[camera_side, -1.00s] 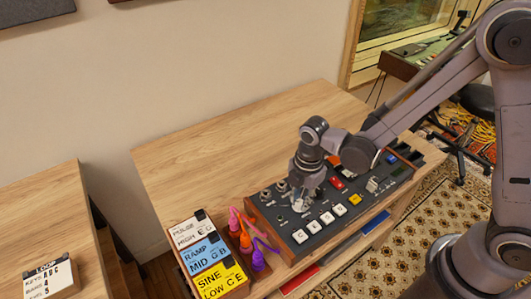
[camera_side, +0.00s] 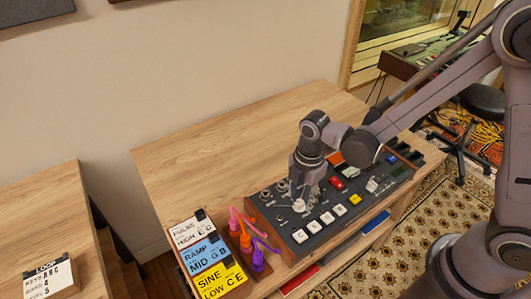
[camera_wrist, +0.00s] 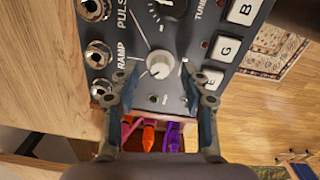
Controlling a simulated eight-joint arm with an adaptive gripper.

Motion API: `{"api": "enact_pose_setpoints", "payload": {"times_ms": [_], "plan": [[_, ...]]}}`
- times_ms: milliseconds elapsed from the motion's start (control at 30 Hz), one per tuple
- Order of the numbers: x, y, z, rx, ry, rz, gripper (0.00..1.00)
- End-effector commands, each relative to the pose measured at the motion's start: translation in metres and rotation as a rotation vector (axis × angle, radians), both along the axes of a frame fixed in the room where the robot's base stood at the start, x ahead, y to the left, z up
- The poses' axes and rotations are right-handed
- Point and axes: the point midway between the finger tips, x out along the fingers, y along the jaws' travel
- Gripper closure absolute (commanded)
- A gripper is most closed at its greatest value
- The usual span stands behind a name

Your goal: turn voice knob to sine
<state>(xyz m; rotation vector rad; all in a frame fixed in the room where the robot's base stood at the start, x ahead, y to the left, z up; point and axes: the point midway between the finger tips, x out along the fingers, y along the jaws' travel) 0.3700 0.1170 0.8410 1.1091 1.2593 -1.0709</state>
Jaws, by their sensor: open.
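The control box (camera_side: 340,222) stands on the wooden desk, with a dark top panel of jacks, knobs and keys. In the wrist view a round white knob (camera_wrist: 160,65) sits between my gripper's (camera_wrist: 157,78) two fingers. The fingers are open, with a visible gap on each side of the knob. No label naming this knob is readable, and its exact pointing is hard to tell. The words PULSE and RAMP (camera_wrist: 121,52) are printed to its left. In the side view my gripper (camera_side: 301,196) points down over the panel, above a white knob (camera_side: 299,206).
White keys (camera_side: 313,226) line the panel's front edge, close to my gripper. Jacks (camera_wrist: 98,54) run along the panel's left in the wrist view. Pink, orange and purple plugs (camera_side: 246,241) stand beside label cards reading PULSE, RAMP and SINE (camera_side: 216,284). The desk behind is clear.

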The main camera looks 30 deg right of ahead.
Motion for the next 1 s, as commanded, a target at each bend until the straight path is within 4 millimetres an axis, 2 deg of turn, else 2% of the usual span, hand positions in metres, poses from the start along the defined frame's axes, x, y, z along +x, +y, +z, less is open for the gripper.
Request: {"api": "enact_pose_setpoints", "payload": {"times_ms": [400, 600, 800, 1000], "plan": [[-0.003, 0.000, 0.065, 0.000, 0.000, 0.000, 0.54], [-0.003, 0.000, 0.090, 0.001, 0.000, 0.001, 0.54], [-0.004, 0.000, 0.103, 0.001, 0.000, 0.001, 0.54], [-0.004, 0.000, 0.105, 0.001, 0.000, 0.001, 0.54]]}}
